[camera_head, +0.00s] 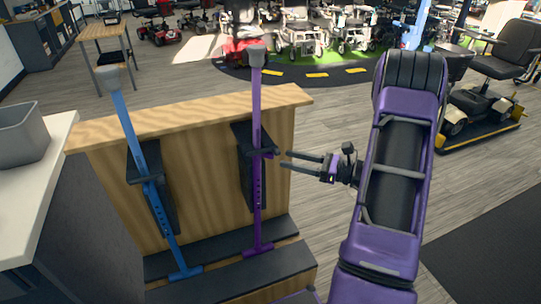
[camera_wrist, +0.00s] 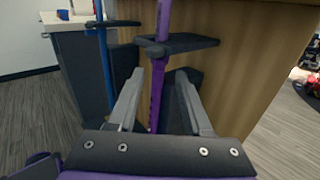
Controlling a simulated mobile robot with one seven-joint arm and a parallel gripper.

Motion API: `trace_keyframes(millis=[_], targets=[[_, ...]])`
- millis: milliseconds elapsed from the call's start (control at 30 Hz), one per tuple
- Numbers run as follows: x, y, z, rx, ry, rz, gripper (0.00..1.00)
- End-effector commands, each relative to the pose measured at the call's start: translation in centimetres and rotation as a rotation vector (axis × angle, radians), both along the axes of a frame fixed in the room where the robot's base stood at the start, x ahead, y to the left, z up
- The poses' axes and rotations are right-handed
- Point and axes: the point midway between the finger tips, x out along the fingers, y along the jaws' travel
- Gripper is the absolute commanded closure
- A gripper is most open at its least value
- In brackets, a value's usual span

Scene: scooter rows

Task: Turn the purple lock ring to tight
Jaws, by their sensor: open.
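The purple pole (camera_head: 256,110) stands upright in front of a wooden panel, with a grey top and a foot on a dark step. In the wrist view the pole (camera_wrist: 163,18) runs down between my fingers in the picture. The purple lock ring (camera_wrist: 157,50) appears as a small dark collar at the black bracket's level; its mark and turn cannot be read. My gripper (camera_head: 284,160) is open and empty, to the right of the pole and apart from it, with fingers pointing at it. In the wrist view the gripper (camera_wrist: 160,82) sits just below the bracket's level.
A black bracket (camera_wrist: 185,44) juts out around the pole. A blue pole (camera_head: 145,170) stands to the left. The wooden panel (camera_head: 205,120) is behind both. A white counter (camera_head: 45,180) with a grey bin (camera_head: 20,132) stands at far left. Scooters line the back.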

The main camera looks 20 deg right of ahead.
Motion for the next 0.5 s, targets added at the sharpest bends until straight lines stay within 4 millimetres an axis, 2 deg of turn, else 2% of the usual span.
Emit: trace_keyframes(millis=[33, 200, 500], targets=[[0.7, 1.0, 0.0, 0.001, -0.001, 0.005, 0.5], [2.7, 3.3, 0.0, 0.0, 0.0, 0.004, 0.5], [4.3, 4.9, 0.0, 0.0, 0.0, 0.001, 0.5]])
